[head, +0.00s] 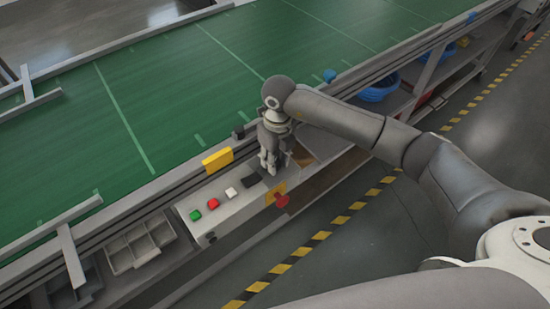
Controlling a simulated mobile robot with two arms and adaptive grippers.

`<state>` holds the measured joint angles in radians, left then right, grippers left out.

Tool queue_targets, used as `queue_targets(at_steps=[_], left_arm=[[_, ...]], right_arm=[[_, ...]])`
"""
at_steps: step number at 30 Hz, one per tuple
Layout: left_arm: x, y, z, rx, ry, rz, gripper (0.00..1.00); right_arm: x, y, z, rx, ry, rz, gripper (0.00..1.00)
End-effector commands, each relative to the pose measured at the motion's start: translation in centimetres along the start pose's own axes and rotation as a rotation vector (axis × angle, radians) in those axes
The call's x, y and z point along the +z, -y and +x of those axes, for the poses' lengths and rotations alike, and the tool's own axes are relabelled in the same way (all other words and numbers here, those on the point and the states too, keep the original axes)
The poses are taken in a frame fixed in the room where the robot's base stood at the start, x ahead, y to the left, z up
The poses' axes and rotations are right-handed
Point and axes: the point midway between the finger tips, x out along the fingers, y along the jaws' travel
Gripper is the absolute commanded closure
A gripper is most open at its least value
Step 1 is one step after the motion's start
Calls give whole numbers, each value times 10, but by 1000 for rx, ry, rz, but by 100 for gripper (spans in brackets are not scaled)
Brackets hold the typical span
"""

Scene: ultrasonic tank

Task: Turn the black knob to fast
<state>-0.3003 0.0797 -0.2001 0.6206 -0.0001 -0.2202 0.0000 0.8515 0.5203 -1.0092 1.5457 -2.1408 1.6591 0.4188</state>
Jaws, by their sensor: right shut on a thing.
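A light grey control panel (225,209) is mounted along the near side of the green conveyor (150,100). My right gripper (271,166) points down at the right part of this panel, its fingers closed low over the panel top. It is shut on the black knob, which the fingers hide, so the knob's pointer and setting cannot be read. A small black plate (251,180) lies on the panel just left of the fingers. My left gripper is not in view.
Green (195,215), red (213,204) and white (231,193) buttons line the panel. A red knob on a yellow plate (281,199) sits on its front, close below my gripper. A yellow block (217,160) stands behind. Grey trays (138,245) sit lower left.

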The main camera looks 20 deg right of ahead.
Motion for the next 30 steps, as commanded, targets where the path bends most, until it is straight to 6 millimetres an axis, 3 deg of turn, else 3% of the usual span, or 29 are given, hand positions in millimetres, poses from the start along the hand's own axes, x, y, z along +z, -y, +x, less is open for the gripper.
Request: queue_targets(at_steps=[1, 6, 17, 20, 30], left_arm=[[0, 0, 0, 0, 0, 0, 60], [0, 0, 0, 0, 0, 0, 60], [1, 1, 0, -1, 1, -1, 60], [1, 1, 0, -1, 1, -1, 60], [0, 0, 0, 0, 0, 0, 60]], right_arm=[[0, 1, 0, -1, -1, 1, 68], [0, 1, 0, -1, -1, 1, 48], [0, 0, -4, -1, 1, -1, 48], [1, 0, -15, -1, 2, -2, 48], [1, 1, -86, -2, 3, 0, 48]])
